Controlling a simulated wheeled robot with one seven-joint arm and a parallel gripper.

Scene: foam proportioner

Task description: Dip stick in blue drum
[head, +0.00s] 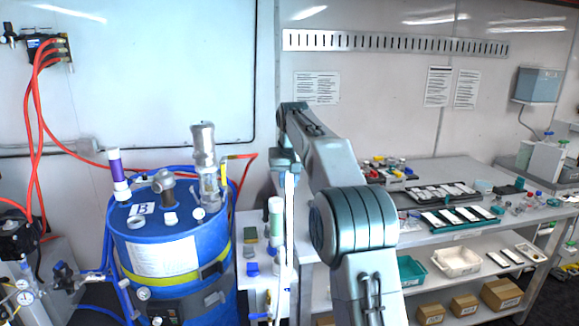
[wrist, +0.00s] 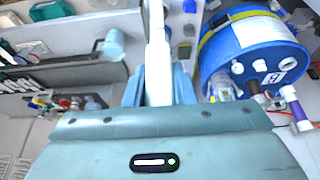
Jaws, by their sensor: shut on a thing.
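The blue drum (head: 215,243) stands at the left in the head view, marked B, with a yellow band and several fittings on its lid. It also shows at the upper right of the wrist view (wrist: 222,58). My gripper (head: 286,163) is right of the drum, above lid height. It is shut on a long white stick (head: 288,235), which hangs about upright in front of the bench, beside the drum and apart from it. In the wrist view the stick (wrist: 157,60) sits between the fingers of my gripper (wrist: 159,88). The stick's lower end is hard to make out.
Red hoses (head: 35,110) hang at the left. A bench (head: 450,180) with trays and small parts stands at the right. A green-white cylinder (head: 275,220) stands between drum and stick.

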